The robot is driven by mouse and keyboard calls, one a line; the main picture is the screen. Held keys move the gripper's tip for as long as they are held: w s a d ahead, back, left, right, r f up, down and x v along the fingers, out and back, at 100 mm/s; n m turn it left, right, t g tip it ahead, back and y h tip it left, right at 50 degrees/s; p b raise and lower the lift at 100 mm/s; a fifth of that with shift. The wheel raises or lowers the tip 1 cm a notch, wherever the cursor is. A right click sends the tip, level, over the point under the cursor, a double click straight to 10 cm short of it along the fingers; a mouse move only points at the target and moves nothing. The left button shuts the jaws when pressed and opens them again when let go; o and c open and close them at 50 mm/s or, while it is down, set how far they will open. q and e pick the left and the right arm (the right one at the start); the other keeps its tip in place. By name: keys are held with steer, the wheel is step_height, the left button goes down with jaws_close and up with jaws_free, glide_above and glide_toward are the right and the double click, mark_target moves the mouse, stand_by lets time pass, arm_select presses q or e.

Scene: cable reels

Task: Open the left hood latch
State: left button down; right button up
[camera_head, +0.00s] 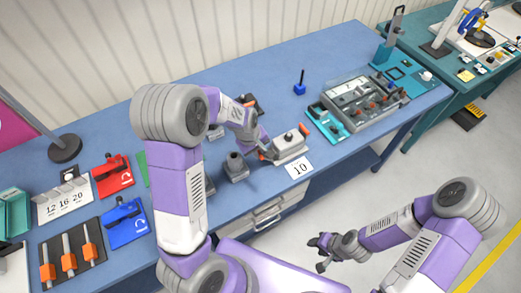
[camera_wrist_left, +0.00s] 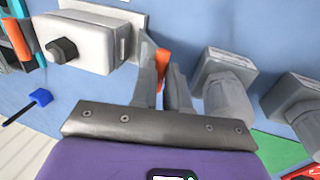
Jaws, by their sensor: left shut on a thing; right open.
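A grey connector hood (camera_head: 290,144) with a dark knob on top sits near the front of the blue table, beside a white card marked 10. It has an orange latch at each end, and the right one (camera_head: 304,129) is clear of my grippers. My left gripper (camera_head: 264,153) is at the hood's left end, shut on the left orange latch (camera_wrist_left: 163,60). In the left wrist view the latch shows between the fingers, beside the hood (camera_wrist_left: 88,40); its lower part is hidden. My right gripper (camera_head: 322,250) is open and empty over the floor, off the table's front.
Grey connector pieces (camera_wrist_left: 228,85) stand close beside the gripper. A grey case with a teal tray (camera_head: 350,112) is at the right, and a small blue holder (camera_head: 299,88) is behind. Red (camera_head: 112,175) and blue (camera_head: 124,222) blocks lie left.

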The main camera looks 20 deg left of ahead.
stand_by(0.3)
arm_select(q)
steer(key=c, duration=1.1)
jaws_free()
steer(key=p+v, duration=0.1)
steer(key=v, duration=0.6)
steer(key=shift+r, duration=0.3)
steer(key=shift+s, duration=0.1)
